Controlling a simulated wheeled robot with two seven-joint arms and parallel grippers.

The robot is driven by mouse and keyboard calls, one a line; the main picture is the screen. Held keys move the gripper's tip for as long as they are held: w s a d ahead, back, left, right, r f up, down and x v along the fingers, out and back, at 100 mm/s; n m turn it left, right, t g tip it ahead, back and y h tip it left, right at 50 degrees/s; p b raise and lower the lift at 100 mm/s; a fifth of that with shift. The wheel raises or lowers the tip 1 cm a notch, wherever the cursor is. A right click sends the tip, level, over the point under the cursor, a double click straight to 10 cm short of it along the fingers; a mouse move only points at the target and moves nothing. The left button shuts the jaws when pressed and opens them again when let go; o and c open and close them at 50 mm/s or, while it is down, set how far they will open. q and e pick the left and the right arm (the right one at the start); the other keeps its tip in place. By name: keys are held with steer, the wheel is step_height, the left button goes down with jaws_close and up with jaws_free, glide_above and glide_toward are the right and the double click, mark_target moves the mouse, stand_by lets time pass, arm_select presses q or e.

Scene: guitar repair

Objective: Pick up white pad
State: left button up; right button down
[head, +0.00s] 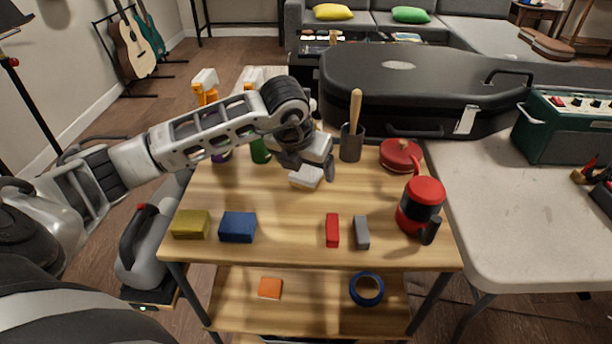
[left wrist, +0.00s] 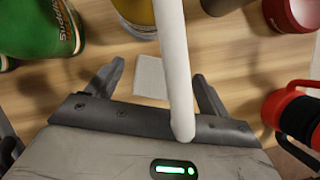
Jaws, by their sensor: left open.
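The white pad (head: 305,178) lies on the wooden table top, and its upper part is partly hidden by my left gripper in the head view. My left gripper (head: 307,168) is open and empty, just above and behind the pad. In the left wrist view the pad (left wrist: 149,78) shows between the two spread fingers of the gripper (left wrist: 160,74). A pale rod crosses in front of that view and covers part of the gap. I see no finger closed on the pad. My right gripper is not in view.
Green (head: 260,150) and orange-topped bottles (head: 206,92) stand left of the gripper. A dark cup with a wooden handle (head: 350,145), a red lidded pot (head: 400,156) and a red-black mug (head: 421,205) stand right. Yellow (head: 191,224), blue (head: 238,227), red (head: 332,230) and grey (head: 362,232) blocks lie in front.

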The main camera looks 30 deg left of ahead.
arm_select(q)
steer(key=shift+w+f, duration=0.2)
steer(key=shift+f, duration=0.3)
steer(key=c, duration=1.1)
steer(key=shift+o, duration=0.2)
steer(key=shift+r, duration=0.1)
steer(key=shift+s+r, duration=0.4)
steer(key=shift+r, duration=0.05)
steer(key=s+d+r, duration=0.2)
steer(key=s+r, duration=0.5)
steer(key=s, duration=0.6)
steer(key=shift+o, duration=0.3)
steer(key=shift+d, duration=0.1)
